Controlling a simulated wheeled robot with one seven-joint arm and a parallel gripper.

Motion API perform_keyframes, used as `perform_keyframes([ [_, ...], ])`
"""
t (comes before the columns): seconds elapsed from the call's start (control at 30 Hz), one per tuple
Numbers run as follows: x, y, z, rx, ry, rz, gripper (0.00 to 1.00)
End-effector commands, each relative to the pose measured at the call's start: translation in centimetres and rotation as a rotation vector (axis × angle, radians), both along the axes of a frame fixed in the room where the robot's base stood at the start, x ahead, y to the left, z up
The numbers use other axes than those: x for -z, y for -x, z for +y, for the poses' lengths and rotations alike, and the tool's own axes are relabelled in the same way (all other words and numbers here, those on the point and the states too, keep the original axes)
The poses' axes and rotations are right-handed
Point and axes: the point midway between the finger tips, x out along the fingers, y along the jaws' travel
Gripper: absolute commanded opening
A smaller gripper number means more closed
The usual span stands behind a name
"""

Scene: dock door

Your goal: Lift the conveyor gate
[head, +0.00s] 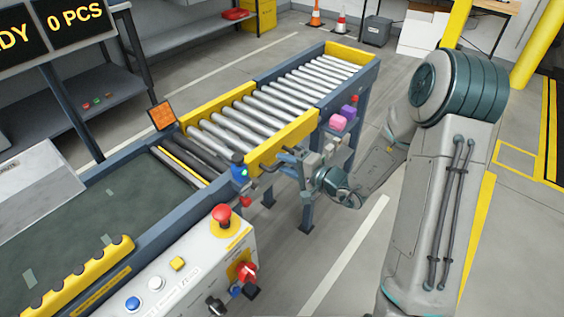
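The conveyor gate (283,146) looks like the roller section with yellow side plates in the middle of the conveyor line. It lies about level with the rollers behind it. A dark bar-like handle (268,168) shows at its near side, by a blue post with a green light (240,172). My gripper (287,158) is at the near yellow side plate, close to this handle. My arm reaches in from the right. The fingers are small and overlap the handle area, so I cannot tell whether they touch or close on it.
A control panel (190,277) with a red mushroom button (222,216) stands in front. A dark belt (75,215) lies left of the gate. Pink and purple blocks (340,122) sit beside the conveyor, near my arm. The floor right of the conveyor (345,250) is clear.

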Motion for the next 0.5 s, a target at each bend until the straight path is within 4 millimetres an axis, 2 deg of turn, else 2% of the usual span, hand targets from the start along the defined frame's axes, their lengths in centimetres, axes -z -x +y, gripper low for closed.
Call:
perform_keyframes([
  [0.2, 0.35, -0.96, 1.27, -0.001, -0.001, 0.001, 0.3],
  [0.47, 0.38, -1.04, 1.35, 0.0, -0.001, 0.001, 0.3],
  [0.5, 0.38, -1.04, 1.35, 0.0, -0.001, 0.001, 0.24],
])
